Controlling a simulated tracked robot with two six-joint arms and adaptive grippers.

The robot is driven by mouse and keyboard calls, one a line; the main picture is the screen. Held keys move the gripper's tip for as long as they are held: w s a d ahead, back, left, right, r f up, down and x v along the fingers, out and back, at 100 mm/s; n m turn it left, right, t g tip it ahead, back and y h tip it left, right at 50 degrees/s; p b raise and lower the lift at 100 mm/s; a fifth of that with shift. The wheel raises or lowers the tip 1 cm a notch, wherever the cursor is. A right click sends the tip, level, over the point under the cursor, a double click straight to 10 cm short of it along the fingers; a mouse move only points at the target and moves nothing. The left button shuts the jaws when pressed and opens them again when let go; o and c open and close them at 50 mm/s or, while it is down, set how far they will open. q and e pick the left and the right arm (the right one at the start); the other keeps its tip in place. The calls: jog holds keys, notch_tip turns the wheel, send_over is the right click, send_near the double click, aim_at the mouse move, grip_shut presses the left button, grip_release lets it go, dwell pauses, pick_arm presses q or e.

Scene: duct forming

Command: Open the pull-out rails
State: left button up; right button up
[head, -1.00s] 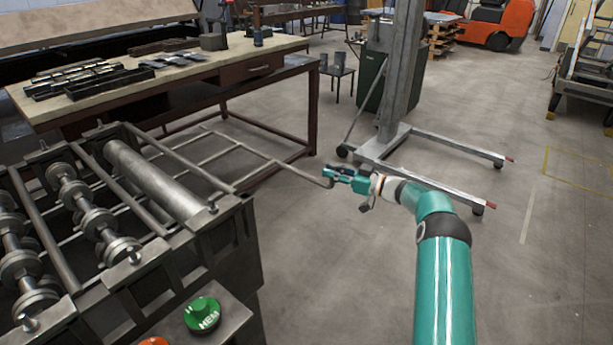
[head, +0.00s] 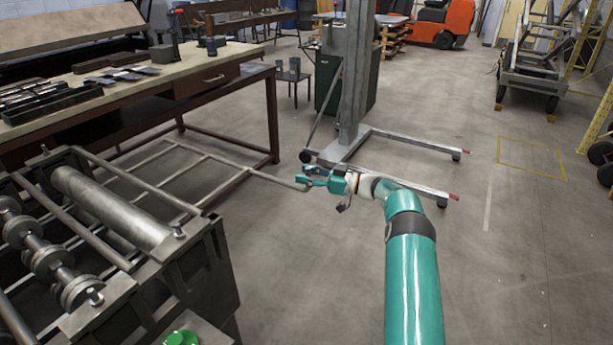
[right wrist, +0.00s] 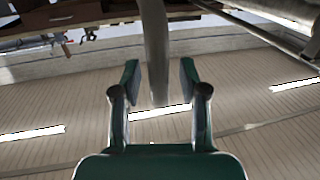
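The pull-out rails (head: 204,160) form a thin grey metal frame with cross bars. They reach out behind the roller machine (head: 110,205), past the front of the workbench. Their near bar ends in a bent tip at my right gripper (head: 311,178). In the right wrist view, the two fingers of the right gripper (right wrist: 158,85) stand apart. A grey bar of the rails (right wrist: 157,50) passes between them, with a visible gap on each side. My left gripper is not in view.
A workbench (head: 225,62) with metal parts stands at the left. A wheeled lifting stand (head: 352,125) is just behind the right gripper, its legs spread on the floor. A green button (head: 182,338) is on the machine. Floor at the right is clear.

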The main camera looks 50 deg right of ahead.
jog(key=shift+s+d, duration=0.15)
jog(key=shift+s, duration=0.1)
jog(key=v, duration=1.1)
jog(key=shift+s, duration=0.4)
jog(key=shift+d, duration=0.1)
